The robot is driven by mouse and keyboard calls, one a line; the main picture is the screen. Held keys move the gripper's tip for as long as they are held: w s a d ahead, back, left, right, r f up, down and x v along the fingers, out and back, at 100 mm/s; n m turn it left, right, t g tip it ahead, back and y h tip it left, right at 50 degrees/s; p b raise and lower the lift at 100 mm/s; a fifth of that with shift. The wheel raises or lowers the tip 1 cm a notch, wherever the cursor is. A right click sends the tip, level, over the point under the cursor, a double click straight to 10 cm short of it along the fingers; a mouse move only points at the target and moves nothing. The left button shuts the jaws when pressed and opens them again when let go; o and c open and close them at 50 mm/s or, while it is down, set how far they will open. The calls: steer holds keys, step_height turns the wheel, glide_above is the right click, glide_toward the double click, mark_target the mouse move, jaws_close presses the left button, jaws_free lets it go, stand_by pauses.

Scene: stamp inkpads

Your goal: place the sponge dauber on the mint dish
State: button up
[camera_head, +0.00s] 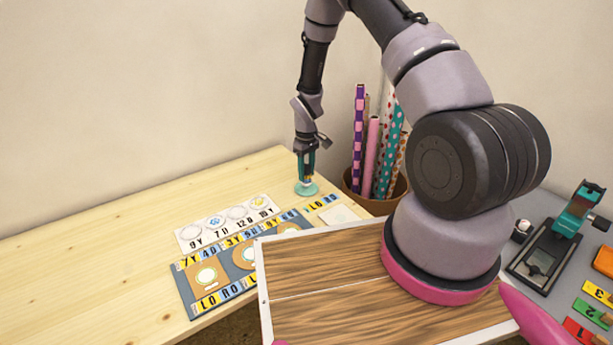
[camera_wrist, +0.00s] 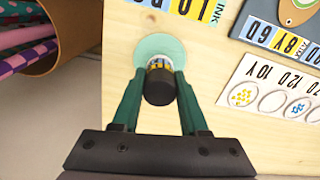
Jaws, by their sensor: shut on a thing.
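The sponge dauber (camera_wrist: 160,82) is a small cylinder with a black end and a yellow-and-dark label. My gripper (camera_wrist: 160,85) is shut on it, with one green finger on each side. The mint dish (camera_wrist: 149,47) is a pale green round dish on the wooden table, directly beyond the dauber's far end in the wrist view. In the head view my gripper (camera_head: 306,178) points down over the mint dish (camera_head: 307,189). The dauber's lower end is over the dish; I cannot tell whether it touches.
A round bin (camera_head: 380,202) of patterned paper rolls stands close right of the dish. A white card with ovals (camera_head: 228,222) and a blue lettered board (camera_head: 220,276) lie in front. The table's left side (camera_head: 90,265) is clear.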

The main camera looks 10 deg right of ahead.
steer(key=shift+f, duration=0.85)
steer(key=o, duration=1.1)
steer(key=shift+f, duration=0.15)
